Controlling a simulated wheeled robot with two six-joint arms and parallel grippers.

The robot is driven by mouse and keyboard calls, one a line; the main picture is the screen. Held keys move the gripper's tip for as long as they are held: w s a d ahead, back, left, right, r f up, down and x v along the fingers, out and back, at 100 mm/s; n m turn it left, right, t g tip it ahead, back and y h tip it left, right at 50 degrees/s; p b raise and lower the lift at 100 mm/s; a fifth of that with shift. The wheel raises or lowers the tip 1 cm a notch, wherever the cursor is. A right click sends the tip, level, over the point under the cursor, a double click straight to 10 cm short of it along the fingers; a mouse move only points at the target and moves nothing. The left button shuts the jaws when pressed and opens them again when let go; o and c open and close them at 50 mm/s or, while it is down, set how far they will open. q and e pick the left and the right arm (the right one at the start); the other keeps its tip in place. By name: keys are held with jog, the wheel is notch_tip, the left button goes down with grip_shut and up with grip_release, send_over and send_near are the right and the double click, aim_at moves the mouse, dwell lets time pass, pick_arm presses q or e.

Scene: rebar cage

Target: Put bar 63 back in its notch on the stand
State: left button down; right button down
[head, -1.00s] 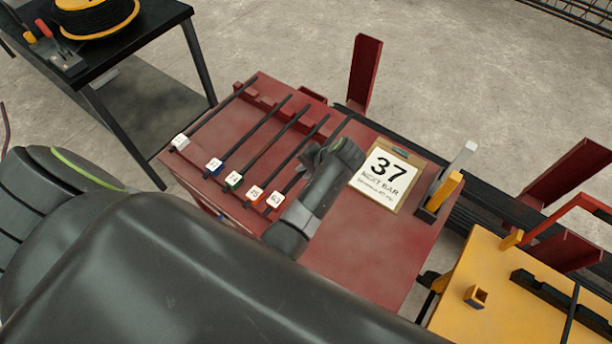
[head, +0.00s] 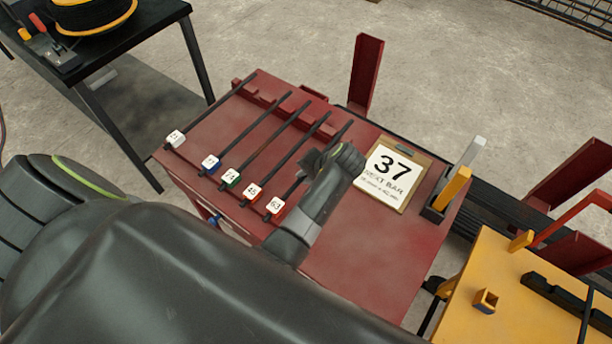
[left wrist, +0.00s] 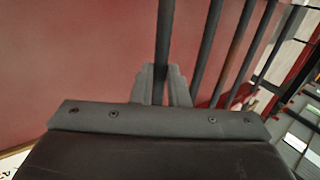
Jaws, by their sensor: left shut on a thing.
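Bar 63 (head: 290,190) is a thin dark bar with a white-and-red tag (head: 275,205) reading 63 at its near end. It is the rightmost in the row of bars over the red stand (head: 330,262). My left gripper (head: 310,163) is shut on it around its middle. In the left wrist view the bar (left wrist: 164,40) runs between the two fingers (left wrist: 161,88). The gripper hides part of the bar in the head view. I cannot tell whether the bar rests in its notch or hangs just above. My right gripper is out of view.
Several other tagged bars, including bar 45 (head: 290,142), lie close on the left. A sign reading 37 NEXT BAR (head: 392,176) stands just right of my gripper. A black table (head: 150,22) is at upper left, and a yellow fixture (head: 500,265) at lower right.

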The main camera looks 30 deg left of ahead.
pick_arm(q)
jog(key=shift+f, duration=0.2)
jog(key=shift+f, duration=0.1)
jog(key=c, duration=1.4)
grip_release()
jog(key=shift+f, duration=0.1)
